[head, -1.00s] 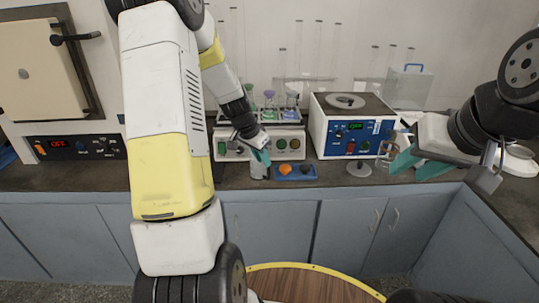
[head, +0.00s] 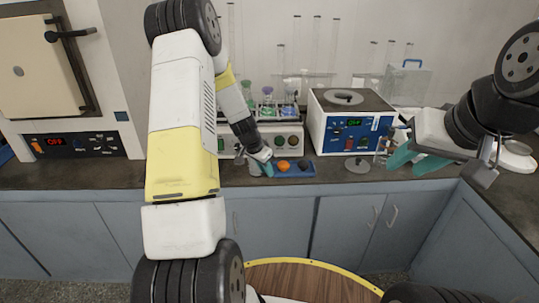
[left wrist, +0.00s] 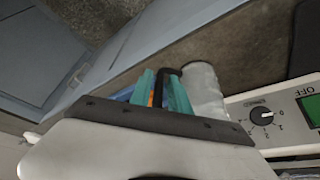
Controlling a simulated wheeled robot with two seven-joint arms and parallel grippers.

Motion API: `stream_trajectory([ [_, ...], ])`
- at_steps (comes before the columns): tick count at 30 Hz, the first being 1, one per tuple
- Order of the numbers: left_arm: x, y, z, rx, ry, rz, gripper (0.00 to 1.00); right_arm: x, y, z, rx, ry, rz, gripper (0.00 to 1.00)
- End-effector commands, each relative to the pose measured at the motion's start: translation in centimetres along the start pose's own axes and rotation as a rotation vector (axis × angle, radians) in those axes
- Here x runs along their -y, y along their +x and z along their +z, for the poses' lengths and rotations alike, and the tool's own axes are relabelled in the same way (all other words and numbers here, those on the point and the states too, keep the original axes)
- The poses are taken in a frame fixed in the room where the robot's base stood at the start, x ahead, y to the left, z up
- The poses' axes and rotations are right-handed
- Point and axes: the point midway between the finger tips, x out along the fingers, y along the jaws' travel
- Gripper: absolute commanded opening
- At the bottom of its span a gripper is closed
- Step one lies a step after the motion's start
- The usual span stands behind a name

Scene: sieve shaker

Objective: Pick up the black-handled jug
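The black-handled jug stands on the dark counter in front of the shaker box; its grey-white body (head: 255,168) is partly hidden by my left gripper (head: 267,166) in the head view. In the left wrist view the jug body (left wrist: 206,88) is at the right of the teal fingers, and its black handle (left wrist: 160,86) shows between them. My left gripper (left wrist: 160,92) is open, with a gap beside the handle. My right gripper (head: 402,170) is open and empty above the counter at the right.
A blue tray (head: 309,171) with an orange item (head: 283,166) lies just right of the jug. Behind stand a control box with knobs (head: 291,141) and flasks, and a blue-panelled device (head: 346,135). A round grey disc (head: 358,166) lies on the counter. An oven (head: 62,90) stands left.

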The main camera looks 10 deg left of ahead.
Motion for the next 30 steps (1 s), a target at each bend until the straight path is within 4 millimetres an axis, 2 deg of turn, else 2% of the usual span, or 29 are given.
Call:
stream_trajectory([
  [1, -0.01, -0.01, 0.0, 0.0, 0.0, 0.0, 0.22, 0.0, 0.0, 0.0, 0.0, 0.0, 0.0, 0.36],
  [4, -0.02, -0.02, 0.01, 0.0, 0.0, 0.0, 0.03, 0.0, 0.0, 0.0, 0.0, 0.0, 0.0, 0.36],
  [5, -0.02, -0.03, 0.01, 0.0, 0.0, 0.0, 0.0, 0.0, 0.0, 0.0, 0.0, 0.0, 0.0, 0.36],
  [30, -0.02, -0.06, 0.0, 0.0, 0.0, 0.0, 0.0, 0.0, 0.0, 0.0, 0.0, 0.0, 0.0, 0.36],
])
